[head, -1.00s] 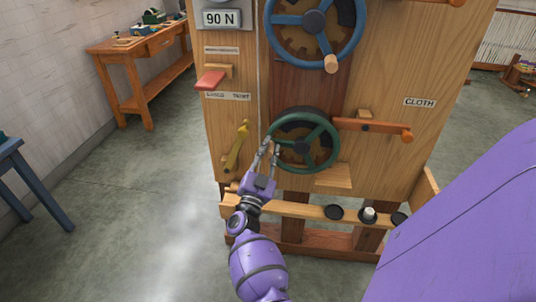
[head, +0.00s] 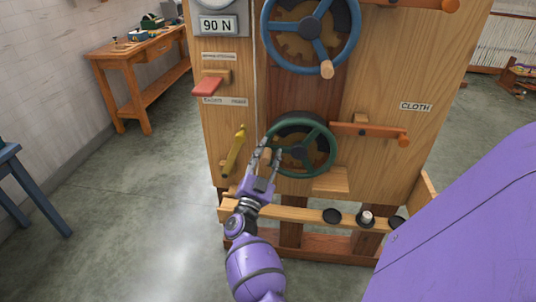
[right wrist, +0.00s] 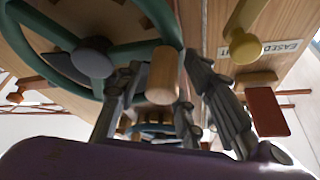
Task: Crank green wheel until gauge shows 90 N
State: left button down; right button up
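The green wheel (head: 331,150) is on the wooden panel, below a blue wheel. Its wooden crank knob (head: 265,157) is at the wheel's left side. In the right wrist view the knob (right wrist: 163,77) stands between the fingers. My right gripper (head: 268,150) is open around the knob, with a finger on each side; small gaps seem to show beside it, though contact is hard to judge. The gauge display (head: 217,25) reads 90 N. My left gripper is not in view.
The blue wheel (head: 327,68) has its own wooden knob. A yellow lever (head: 235,150) is close left of my right gripper. A red lever (head: 207,87) is higher up, and an orange handle (head: 375,130) is to the right. A wooden rail (head: 300,211) runs below. Open floor lies left.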

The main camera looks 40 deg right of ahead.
jog(key=shift+a, duration=0.1)
jog(key=shift+a+f, duration=0.2)
jog(key=v, duration=1.1)
jog(key=shift+s, duration=0.25)
jog(key=shift+a+r, duration=0.1)
